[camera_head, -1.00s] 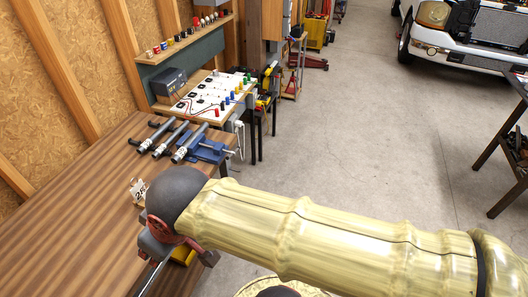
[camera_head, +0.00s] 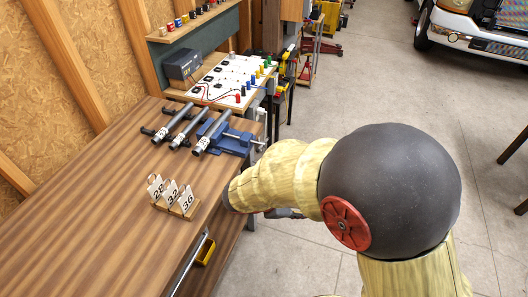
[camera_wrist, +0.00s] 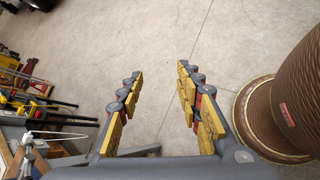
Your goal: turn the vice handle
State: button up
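The blue vice (camera_head: 232,139) sits at the right edge of the wooden bench, beside grey tubes. Its handle (camera_head: 259,146) sticks out past the bench edge on the right. In the wrist view, what looks like the handle's thin bar (camera_wrist: 60,135) shows at the lower left. My gripper (camera_wrist: 160,76) is open, with nothing between its fingers and bare floor beyond them. The handle lies to the left of the fingers, apart from them. In the head view my arm hides most of the gripper.
Numbered cards (camera_head: 175,195) stand in a wooden holder on the bench (camera_head: 80,215). A yellow bin (camera_head: 205,252) is below the bench edge. A white board (camera_head: 222,80) with coloured parts lies behind the vice.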

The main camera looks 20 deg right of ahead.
jog(key=w+a+f+n+t+h, duration=0.1)
jog(key=w+f+n+t+h, duration=0.2)
jog(key=w+n, duration=0.4)
jog(key=n+t+y+b, duration=0.2)
jog(key=n+t+y, duration=0.1)
jog(key=n+t, duration=0.7)
send_near(262, 144)
jog(key=x, duration=0.5)
jog(key=b+x, duration=0.1)
jog(key=x, duration=0.3)
jog(key=shift+w+d+f+b, duration=0.25)
jog(key=shift+w+b, duration=0.05)
jog(key=shift+c, duration=0.4)
jog(key=c, duration=0.8)
grip_shut()
